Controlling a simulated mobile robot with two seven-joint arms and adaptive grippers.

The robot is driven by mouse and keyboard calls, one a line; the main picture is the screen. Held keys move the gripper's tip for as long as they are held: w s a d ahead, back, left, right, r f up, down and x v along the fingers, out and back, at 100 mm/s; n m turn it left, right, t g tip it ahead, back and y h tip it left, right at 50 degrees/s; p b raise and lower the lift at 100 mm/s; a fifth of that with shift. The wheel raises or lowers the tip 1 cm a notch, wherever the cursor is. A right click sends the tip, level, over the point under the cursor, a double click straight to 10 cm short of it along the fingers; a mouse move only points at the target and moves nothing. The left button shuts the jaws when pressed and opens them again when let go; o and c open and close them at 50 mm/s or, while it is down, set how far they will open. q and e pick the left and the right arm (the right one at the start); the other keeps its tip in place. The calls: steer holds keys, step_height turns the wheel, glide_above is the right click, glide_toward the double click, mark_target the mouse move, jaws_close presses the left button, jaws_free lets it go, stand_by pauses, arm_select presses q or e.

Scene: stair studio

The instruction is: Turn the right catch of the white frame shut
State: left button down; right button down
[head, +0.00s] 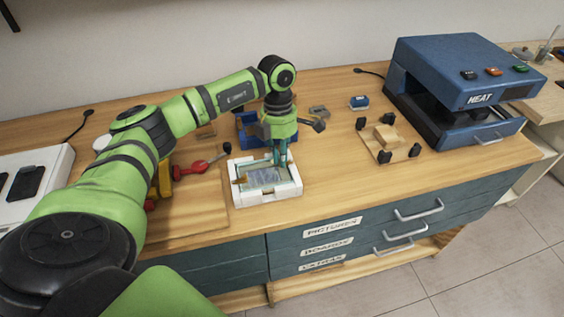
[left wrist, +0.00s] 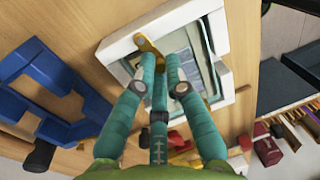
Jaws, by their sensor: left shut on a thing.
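The white frame (head: 238,195) lies flat on the wooden bench, with a glazed picture (head: 265,176) inside it. It also shows in the left wrist view (left wrist: 117,46). The right catch (left wrist: 144,43) is a small brass-coloured tab at the frame's right rail, and part of it reaches inward over the opening. My left gripper (head: 281,161) comes down over the right back part of the frame. Its teal fingers (left wrist: 157,60) are closed together at the right catch; they hide part of it and the exact contact. My right gripper is out of view.
A blue frame-shaped holder (head: 246,127) stands just behind the frame. A red-handled tool (head: 194,167) lies to the left. A wooden board with black knobs (head: 378,150) and the blue heat press (head: 450,75) are to the right. Bare bench lies right of the frame.

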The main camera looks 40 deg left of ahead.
arm_select(q)
steer(key=shift+w+a+m+b, duration=0.2)
steer(key=shift+m+b, duration=0.5)
steer(key=shift+m, duration=0.4)
steer(key=c, duration=1.3)
jaws_free()
steer(key=r, duration=0.4)
steer(key=w+r, duration=0.1)
steer(key=r, duration=0.3)
steer(key=a+r, duration=0.1)
steer(key=r, duration=0.3)
steer(key=shift+w, duration=0.2)
